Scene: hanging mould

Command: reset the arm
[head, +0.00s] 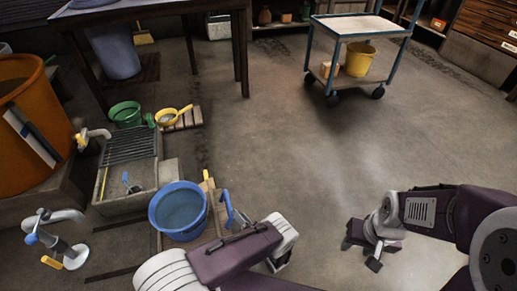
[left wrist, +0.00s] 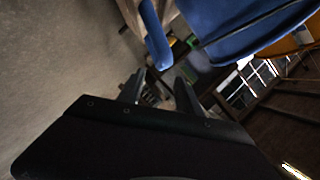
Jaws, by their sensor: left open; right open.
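My left gripper (head: 279,262) is at the lower middle of the head view, just right of the blue tub (head: 180,211). Its own arm partly hides it. In the left wrist view its two dark fingers (left wrist: 158,90) stand apart, with nothing seen held between them. My right gripper (head: 361,252) is at the lower right, over bare floor. Its fingers are spread and empty.
A blue curved handle (head: 228,208) rises beside the tub, close to my left arm. At left are a stone sink (head: 128,180), a grey tap (head: 58,240) and an orange barrel (head: 30,125). A trolley (head: 312,80) holds a yellow bucket (head: 358,58). The middle floor is clear.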

